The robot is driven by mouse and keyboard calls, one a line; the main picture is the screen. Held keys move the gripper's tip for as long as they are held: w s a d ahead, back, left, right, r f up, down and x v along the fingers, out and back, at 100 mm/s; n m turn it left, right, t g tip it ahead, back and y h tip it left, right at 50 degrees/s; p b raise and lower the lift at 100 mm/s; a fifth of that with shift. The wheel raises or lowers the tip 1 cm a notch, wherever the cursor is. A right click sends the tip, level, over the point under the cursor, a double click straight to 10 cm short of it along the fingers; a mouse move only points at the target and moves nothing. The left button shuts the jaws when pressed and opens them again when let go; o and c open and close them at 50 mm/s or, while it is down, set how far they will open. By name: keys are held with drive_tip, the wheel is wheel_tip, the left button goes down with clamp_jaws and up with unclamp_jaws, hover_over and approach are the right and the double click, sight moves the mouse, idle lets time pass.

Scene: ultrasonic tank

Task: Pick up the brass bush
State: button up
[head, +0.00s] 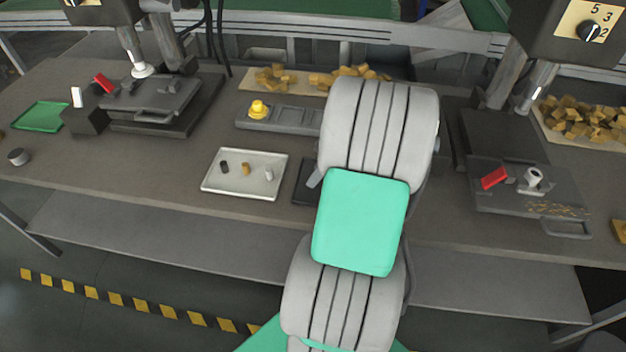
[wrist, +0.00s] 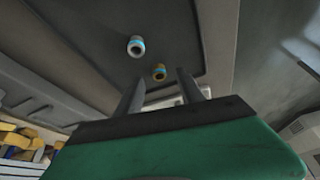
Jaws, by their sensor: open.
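In the wrist view a small brass-coloured bush (wrist: 159,72) with a blue band stands on a dark tray-like surface (wrist: 185,40), just beyond my fingertips. A whitish bush (wrist: 136,46) with a blue band stands beside it, to the left. My gripper (wrist: 158,88) is open, its two fingers apart with nothing between them. The head view hides my gripper and these two bushes behind my arm; only the left edge of a dark tray (head: 304,183) shows there. A brass-coloured piece (head: 246,169) also lies in the white tray (head: 213,186), between a dark and a pale piece.
A long grey rack (head: 300,118) with a yellow piece (head: 258,109) lies behind the trays. Brass-coloured blocks (head: 345,77) lie at the back. Press-like machines stand left and right, with a red-handled plate (head: 520,190) at right.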

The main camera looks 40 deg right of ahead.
drive_tip(key=shift+x, duration=1.1)
drive_tip(key=shift+c, duration=0.6)
clamp_jaws()
